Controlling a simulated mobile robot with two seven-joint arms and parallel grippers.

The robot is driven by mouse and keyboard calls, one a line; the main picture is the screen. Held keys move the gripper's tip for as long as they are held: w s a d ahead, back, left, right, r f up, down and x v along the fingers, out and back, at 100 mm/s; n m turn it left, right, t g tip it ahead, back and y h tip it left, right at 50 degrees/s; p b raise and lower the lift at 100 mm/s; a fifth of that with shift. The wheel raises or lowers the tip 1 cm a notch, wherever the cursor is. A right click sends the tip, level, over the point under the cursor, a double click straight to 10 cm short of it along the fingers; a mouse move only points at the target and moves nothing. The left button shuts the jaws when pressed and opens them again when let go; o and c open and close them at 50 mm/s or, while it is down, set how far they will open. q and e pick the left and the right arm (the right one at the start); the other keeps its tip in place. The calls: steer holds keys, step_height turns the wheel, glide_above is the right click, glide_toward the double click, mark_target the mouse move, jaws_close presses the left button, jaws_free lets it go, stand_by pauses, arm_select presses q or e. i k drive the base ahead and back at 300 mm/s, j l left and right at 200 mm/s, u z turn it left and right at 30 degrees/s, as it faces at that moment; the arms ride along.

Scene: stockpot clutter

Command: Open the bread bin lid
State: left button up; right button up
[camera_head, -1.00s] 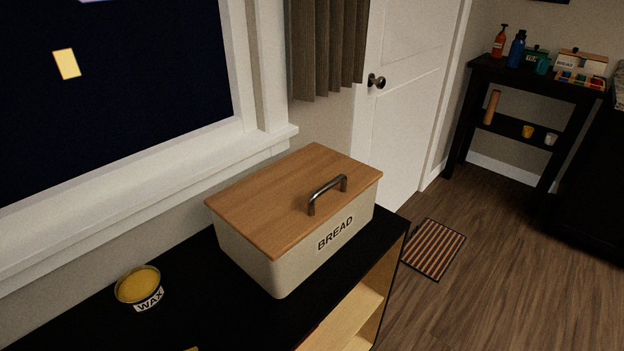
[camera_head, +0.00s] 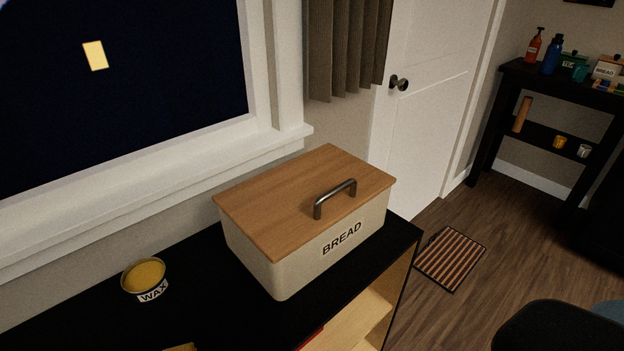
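The bread bin (camera_head: 300,257) is cream with the word BREAD on its front. It stands on a black-topped cabinet (camera_head: 190,322). Its wooden lid (camera_head: 275,205) lies flat and closed on top, with a dark metal arch handle (camera_head: 335,195) near the front edge. Neither of my grippers shows in the head view.
A yellow wax tin (camera_head: 145,278) stands on the cabinet left of the bin. A window sill (camera_head: 150,190) and wall run close behind. A striped mat (camera_head: 452,258) lies on the floor to the right, before a white door (camera_head: 425,110). A black shelf (camera_head: 560,90) holds bottles and canisters.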

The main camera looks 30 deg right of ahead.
mark_target(283, 208)
steer(key=k+l+u, duration=0.2)
steer(key=l, duration=0.25)
steer(key=l+u, duration=0.2)
steer(key=l, duration=0.2)
steer(key=k+l, duration=0.1)
steer(key=l, duration=0.3)
steer(key=k+l, duration=0.15)
steer(key=l, duration=0.3)
